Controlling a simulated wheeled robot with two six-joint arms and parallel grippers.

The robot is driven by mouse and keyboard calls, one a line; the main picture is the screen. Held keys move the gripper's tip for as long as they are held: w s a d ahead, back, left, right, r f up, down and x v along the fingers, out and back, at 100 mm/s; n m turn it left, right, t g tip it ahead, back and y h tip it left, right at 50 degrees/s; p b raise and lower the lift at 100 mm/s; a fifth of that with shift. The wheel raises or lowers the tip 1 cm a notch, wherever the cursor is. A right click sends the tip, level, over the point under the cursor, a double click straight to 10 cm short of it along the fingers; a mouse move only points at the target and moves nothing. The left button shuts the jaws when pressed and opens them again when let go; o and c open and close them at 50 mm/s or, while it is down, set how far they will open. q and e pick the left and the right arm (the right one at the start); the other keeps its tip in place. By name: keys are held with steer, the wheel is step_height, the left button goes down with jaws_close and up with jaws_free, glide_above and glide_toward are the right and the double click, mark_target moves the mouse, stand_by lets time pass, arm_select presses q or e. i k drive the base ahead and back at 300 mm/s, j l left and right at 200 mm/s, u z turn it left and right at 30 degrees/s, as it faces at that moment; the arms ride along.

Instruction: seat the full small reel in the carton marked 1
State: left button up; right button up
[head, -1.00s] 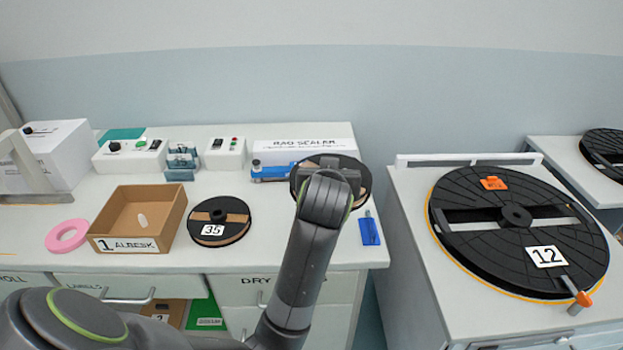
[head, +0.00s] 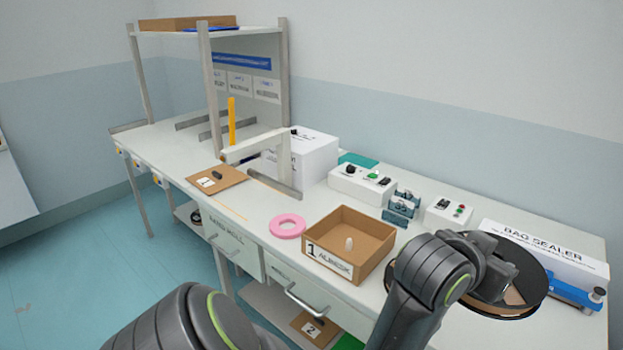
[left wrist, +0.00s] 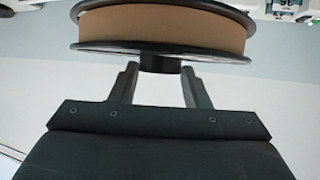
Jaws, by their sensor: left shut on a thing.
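My left gripper (head: 492,268) is shut on a reel (head: 530,284) with black flanges and a brown winding, held over the right part of the bench. In the left wrist view the reel (left wrist: 165,30) spans the top, with its dark hub between the two fingers (left wrist: 159,68). The carton marked 1 (head: 378,273) is an open brown box on the bench, left of the held reel and apart from it. My arm hides the bench just right of the carton. My right gripper is not in view.
A pink ring (head: 287,226) lies left of the carton. Control boxes (head: 361,185) and a blue-grey fixture (head: 401,208) stand behind it. A bag sealer box (head: 545,250) is at the right. A shelf frame (head: 208,90) rises at the left.

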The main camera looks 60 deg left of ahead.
mark_target(348, 249)
steer(key=i+j+u, duration=0.1)
steer(key=u, duration=1.4)
steer(key=i+l+z, duration=0.15)
steer(key=i+z, duration=0.2)
steer(key=i, duration=0.25)
